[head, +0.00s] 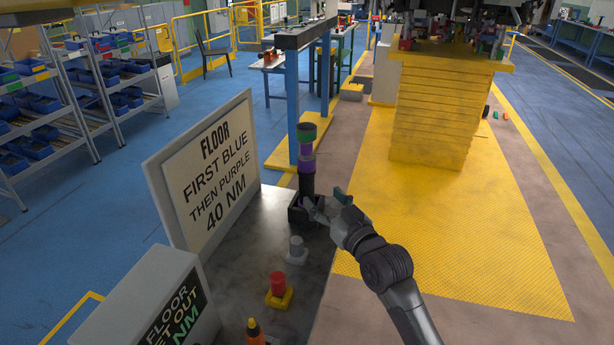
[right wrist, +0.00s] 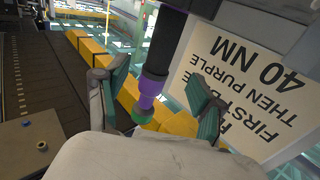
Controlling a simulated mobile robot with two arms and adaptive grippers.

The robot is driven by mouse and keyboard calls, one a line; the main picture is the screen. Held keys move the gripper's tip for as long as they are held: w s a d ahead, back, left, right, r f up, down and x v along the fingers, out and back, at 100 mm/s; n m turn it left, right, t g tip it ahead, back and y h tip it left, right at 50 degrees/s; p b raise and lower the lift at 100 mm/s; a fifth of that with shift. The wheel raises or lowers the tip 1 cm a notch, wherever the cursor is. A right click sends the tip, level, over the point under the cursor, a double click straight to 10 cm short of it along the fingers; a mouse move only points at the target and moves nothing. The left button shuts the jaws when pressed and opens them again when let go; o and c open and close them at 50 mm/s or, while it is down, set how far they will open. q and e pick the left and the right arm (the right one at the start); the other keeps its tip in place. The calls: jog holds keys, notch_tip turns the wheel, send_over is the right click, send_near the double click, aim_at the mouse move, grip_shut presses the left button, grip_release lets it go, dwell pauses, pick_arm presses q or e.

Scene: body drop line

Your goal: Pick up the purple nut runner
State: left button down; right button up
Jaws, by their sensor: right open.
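The purple nut runner (head: 306,163) stands upright in a black holder (head: 297,212) on a dark bench top. It has a black body, a purple band and a green top end. My right gripper (head: 326,203) is open, low beside the tool, on its right side in the head view. In the right wrist view the open teal fingers (right wrist: 158,95) lie either side of the nut runner (right wrist: 157,65), which appears upside down between them. I cannot tell whether either finger touches it. My left gripper is not in view.
A sign (head: 208,180) reading "first blue then purple 40 NM" stands close left of the tool. A grey piece (head: 296,250), a red one (head: 278,285) and an orange one (head: 254,330) stand nearer on the bench. A blue post (head: 306,100) is behind; yellow floor (head: 440,240) lies right.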

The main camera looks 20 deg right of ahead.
aim_at(311, 185)
jog(key=w, duration=0.3)
jog(key=shift+a+f, duration=0.15)
jog(key=shift+a, duration=0.2)
jog(key=shift+w+a+r+p, duration=0.1)
jog(key=shift+w+r+p, duration=0.05)
jog(key=shift+w+p, duration=0.35)
jog(key=shift+w+a+r+p, duration=0.1)
jog(key=shift+w+p, duration=0.3)
jog(key=shift+w, duration=0.2)
jog(key=w, duration=0.2)
jog(key=w+p, duration=0.1)
jog(key=shift+w+a+f, duration=0.15)
jog(key=shift+a+f, duration=0.1)
jog(key=shift+a, duration=0.1)
jog(key=c, duration=0.4)
grip_shut()
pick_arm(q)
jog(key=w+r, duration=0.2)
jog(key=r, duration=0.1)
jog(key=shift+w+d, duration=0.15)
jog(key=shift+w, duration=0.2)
pick_arm(e)
jog(key=shift+d+r, duration=0.1)
jog(key=shift+r, duration=0.1)
